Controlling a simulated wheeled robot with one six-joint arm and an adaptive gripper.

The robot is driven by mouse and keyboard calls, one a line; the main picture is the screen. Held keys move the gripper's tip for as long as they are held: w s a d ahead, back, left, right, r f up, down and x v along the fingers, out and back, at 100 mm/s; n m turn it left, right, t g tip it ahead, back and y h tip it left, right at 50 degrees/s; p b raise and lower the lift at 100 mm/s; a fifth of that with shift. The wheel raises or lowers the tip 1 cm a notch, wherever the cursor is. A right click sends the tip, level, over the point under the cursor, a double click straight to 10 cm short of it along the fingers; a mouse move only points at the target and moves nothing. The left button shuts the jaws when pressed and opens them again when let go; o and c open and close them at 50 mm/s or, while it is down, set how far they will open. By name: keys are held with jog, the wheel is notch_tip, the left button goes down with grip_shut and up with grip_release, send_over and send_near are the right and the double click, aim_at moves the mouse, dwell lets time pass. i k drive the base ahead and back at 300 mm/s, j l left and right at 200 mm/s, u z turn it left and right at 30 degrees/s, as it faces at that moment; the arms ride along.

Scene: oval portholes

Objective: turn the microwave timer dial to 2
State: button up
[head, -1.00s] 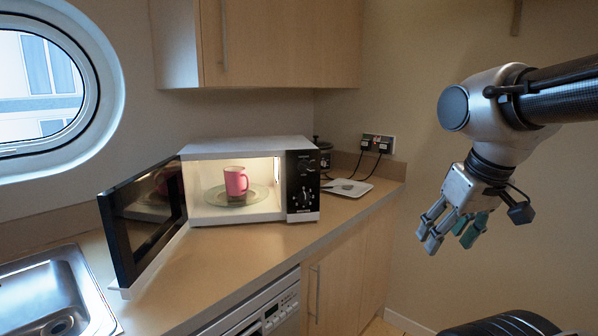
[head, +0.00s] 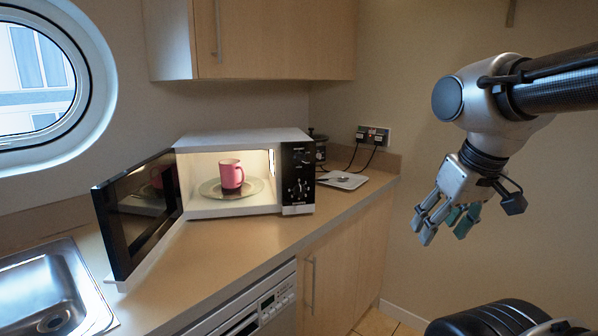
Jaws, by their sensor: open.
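The white microwave (head: 243,140) stands on the counter with its black door (head: 140,215) swung wide open to the left. Its lit inside holds a pink mug (head: 231,174) on a glass turntable (head: 212,190). The black control panel (head: 298,165) is on the microwave's right side. The timer dial (head: 299,189) is on the lower part of that panel; its pointer and numbers are too small to read. My gripper (head: 440,228) is open and empty, pointing down in the air to the right of the counter, well apart from the microwave.
A sink (head: 50,292) is at the left. A wall cupboard (head: 275,40) hangs above. The counter front (head: 215,245) is clear.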

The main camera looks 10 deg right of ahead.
aim_at(299, 189)
jog(key=j+z, duration=0.3)
jog(key=j, duration=0.4)
jog(key=j+z, duration=0.3)
jog(key=j, duration=0.4)
